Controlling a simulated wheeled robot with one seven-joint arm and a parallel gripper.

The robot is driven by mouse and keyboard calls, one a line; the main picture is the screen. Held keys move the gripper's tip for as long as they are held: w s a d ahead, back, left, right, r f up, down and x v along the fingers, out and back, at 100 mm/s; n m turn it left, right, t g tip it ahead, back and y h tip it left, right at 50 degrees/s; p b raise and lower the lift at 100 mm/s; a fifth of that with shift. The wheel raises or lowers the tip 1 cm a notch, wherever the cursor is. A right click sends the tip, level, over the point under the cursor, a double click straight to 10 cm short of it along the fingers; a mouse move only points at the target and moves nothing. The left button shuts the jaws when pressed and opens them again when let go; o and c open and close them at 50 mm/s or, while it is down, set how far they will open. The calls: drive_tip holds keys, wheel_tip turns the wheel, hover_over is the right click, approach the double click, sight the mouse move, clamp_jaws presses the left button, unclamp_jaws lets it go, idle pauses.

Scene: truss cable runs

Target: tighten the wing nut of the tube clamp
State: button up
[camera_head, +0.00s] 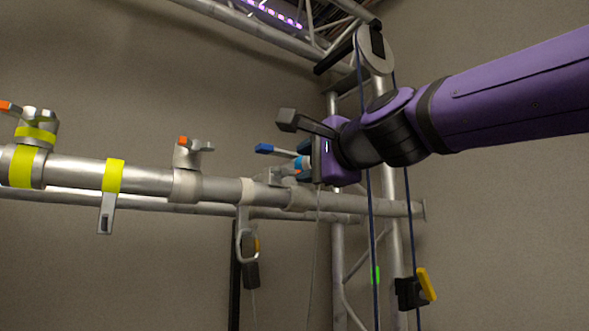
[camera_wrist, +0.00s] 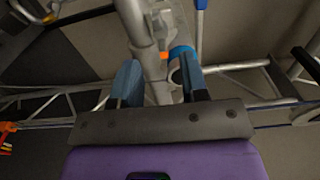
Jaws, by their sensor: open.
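My gripper (camera_head: 303,154) is at the right part of the horizontal silver tube (camera_head: 225,187). In the wrist view its two blue-grey fingers (camera_wrist: 158,86) stand apart, with nothing gripped between them. A small orange-tipped part (camera_wrist: 164,56), perhaps the wing nut's marked end, shows beyond and between the fingertips. The tube runs up the wrist view (camera_wrist: 138,28) beside it. A clamp there is partly hidden by my gripper in the head view. Another tube clamp (camera_head: 186,179) with an orange-tipped wing nut (camera_head: 186,142) sits left of my gripper, apart from it.
Dark blue ropes (camera_head: 371,230) hang by the upright truss. A yellow-taped clamp (camera_head: 36,130), yellow strap (camera_head: 112,176) and carabiner (camera_head: 245,245) are farther left.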

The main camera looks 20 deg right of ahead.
drive_tip(key=shift+v, duration=1.4)
drive_tip(key=shift+f, duration=0.1)
drive_tip(key=s+d+f+n+g+h, duration=0.1)
drive_tip(key=s+d+f+n+g, duration=0.3)
drive_tip(key=f, duration=0.8)
drive_tip(key=s+d+f+n+g+h, duration=0.2)
drive_tip(key=f+n, duration=0.4)
drive_tip(key=f, duration=0.6)
drive_tip(key=s+d+f+n+g+h, duration=0.2)
drive_tip(key=s+d+f+n+g, duration=0.2)
drive_tip(key=f, duration=0.7)
drive_tip(key=s+d+g, duration=0.1)
drive_tip(key=s, duration=0.1)
drive_tip(key=shift+s+d+f+n+g, duration=0.3)
drive_tip(key=shift+s+f+n+g, duration=0.05)
drive_tip(key=shift+f+n+g, duration=0.05)
